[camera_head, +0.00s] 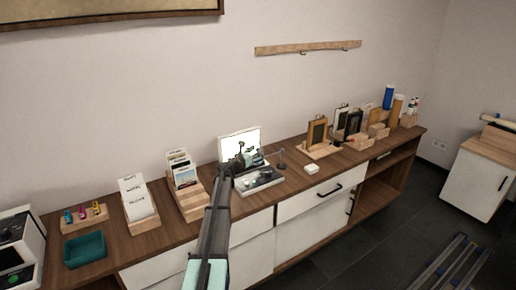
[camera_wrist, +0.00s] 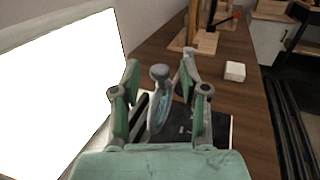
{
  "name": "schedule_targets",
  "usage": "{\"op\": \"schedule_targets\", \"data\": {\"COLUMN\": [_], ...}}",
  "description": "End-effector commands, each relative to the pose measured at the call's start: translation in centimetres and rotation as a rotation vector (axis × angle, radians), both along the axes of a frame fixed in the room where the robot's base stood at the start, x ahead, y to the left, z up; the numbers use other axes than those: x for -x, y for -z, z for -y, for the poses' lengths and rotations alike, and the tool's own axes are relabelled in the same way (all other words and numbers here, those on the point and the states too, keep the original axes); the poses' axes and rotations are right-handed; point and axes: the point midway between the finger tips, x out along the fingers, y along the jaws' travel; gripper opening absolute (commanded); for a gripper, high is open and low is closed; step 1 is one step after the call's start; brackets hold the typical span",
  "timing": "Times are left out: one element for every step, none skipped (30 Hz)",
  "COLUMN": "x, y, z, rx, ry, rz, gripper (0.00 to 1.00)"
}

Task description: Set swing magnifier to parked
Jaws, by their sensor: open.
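My gripper (camera_head: 244,160) is over the tray in front of a bright white panel. In the wrist view my gripper (camera_wrist: 160,65) is open, its two green fingers on either side of a grey, round-headed upright piece (camera_wrist: 159,74). This piece may be part of the magnifier. I cannot tell whether the fingers touch it.
The white panel (camera_wrist: 60,85) stands close on the left in the wrist view. A grey tray (camera_head: 264,184) lies below my gripper. A small white block (camera_head: 312,167) sits to the right. Card holders (camera_head: 187,198) stand left; wooden stands (camera_head: 320,151) stand right.

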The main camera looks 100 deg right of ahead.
Motion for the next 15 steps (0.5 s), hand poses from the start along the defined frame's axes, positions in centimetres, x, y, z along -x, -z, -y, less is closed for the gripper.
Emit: {"op": "schedule_targets", "data": {"x": [0.4, 0.6, 0.9, 1.0, 1.1, 1.3, 1.4, 1.4, 1.5, 1.5, 1.5, 1.5, 1.5, 1.5, 1.5], "y": [-0.1, -0.1, -0.1, 0.0, 0.0, 0.0, 0.0, 0.0, 0.0, 0.0, 0.0, 0.0, 0.0, 0.0, 0.0], "z": [0.7, 1.0, 1.2, 1.4, 1.5, 1.6, 1.7, 1.7, 1.8, 1.8, 1.8, 1.8, 1.8, 1.8, 1.7], "rx": [0.000, 0.000, 0.000, 0.000, 0.000, 0.000, 0.000, 0.000, 0.000, 0.000, 0.000, 0.000, 0.000, 0.000, 0.000], "ry": [0.000, 0.000, -0.001, -0.001, -0.001, -0.001, -0.001, -0.001, -0.001, -0.001, -0.001, -0.001, -0.001, -0.001, -0.001], "rz": [0.000, 0.000, 0.000, 0.000, 0.000, 0.000, 0.000, 0.000, 0.000, 0.000, 0.000, 0.000, 0.000, 0.000, 0.000], "gripper": [0.44, 0.44, 0.44, 0.44, 0.44, 0.44, 0.44, 0.44, 0.44, 0.44, 0.44, 0.44, 0.44, 0.44, 0.44]}}
